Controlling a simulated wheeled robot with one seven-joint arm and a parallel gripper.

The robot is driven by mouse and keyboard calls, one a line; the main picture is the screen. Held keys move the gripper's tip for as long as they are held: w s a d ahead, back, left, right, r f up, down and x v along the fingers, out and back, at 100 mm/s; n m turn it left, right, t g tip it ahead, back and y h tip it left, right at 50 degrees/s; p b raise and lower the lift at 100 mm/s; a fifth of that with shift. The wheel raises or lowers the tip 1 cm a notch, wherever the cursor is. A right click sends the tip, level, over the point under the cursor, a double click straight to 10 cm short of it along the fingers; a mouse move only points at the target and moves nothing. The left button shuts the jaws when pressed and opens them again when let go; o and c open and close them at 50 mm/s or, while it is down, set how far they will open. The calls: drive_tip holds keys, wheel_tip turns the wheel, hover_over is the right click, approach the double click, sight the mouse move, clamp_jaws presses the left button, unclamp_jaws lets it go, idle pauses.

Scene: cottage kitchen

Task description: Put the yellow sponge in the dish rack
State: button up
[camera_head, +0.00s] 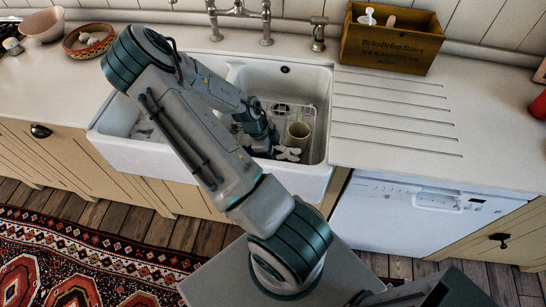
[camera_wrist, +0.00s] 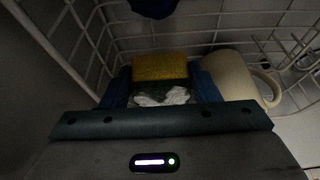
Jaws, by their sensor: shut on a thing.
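The yellow sponge (camera_wrist: 160,66) is between the fingers of my gripper (camera_wrist: 162,88) in the wrist view, with a dark green and whitish part below the yellow. The gripper is shut on it. Both are inside the white wire dish rack (camera_wrist: 210,22), whose wires show around them. Whether the sponge touches the rack floor cannot be told. In the head view my gripper (camera_head: 270,148) reaches down into the rack (camera_head: 308,112), which stands in the right part of the sink. The sponge is hidden there by my arm.
A beige mug (camera_wrist: 232,78) is in the rack just right of my gripper; it also shows in the head view (camera_head: 298,135). The white sink (camera_head: 318,170) surrounds the rack. A tap (camera_head: 238,12) stands behind it. A wooden box (camera_head: 390,38) is on the counter at right.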

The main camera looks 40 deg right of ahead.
drive_tip(key=shift+f, duration=1.85)
drive_tip(key=shift+f, duration=0.1)
drive_tip(key=o, duration=1)
drive_tip(key=shift+c, duration=0.2)
drive_tip(key=v, duration=1.2)
drive_tip(key=shift+b, duration=0.3)
drive_tip(key=shift+s, duration=0.1)
